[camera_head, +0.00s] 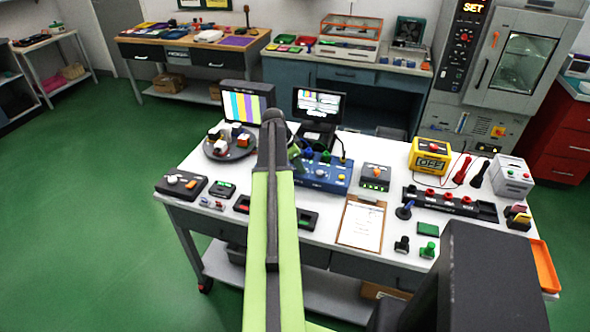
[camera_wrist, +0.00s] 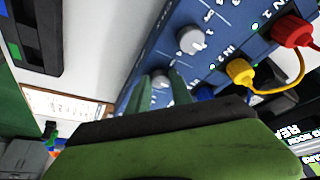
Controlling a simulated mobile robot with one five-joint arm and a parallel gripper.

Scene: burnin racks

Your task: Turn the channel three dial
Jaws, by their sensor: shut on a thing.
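The blue channel box (camera_head: 328,174) stands on the white table, just right of my arm in the head view. In the wrist view its blue panel (camera_wrist: 222,18) is tilted and close. A grey dial (camera_wrist: 160,80) sits between the two green fingers of my gripper (camera_wrist: 163,88), which is shut on it. The fingers partly cover this dial, and its channel label is not readable. Another grey dial (camera_wrist: 190,40) with white marks around it is free, up and to the right. In the head view my arm largely hides my gripper.
Yellow (camera_wrist: 240,72) and red (camera_wrist: 292,32) plugs with a yellow cable stick out beside the dials. A small monitor (camera_head: 318,104) stands behind the box. A black and grey module (camera_head: 376,178) and a clipboard (camera_head: 361,222) lie to its right.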

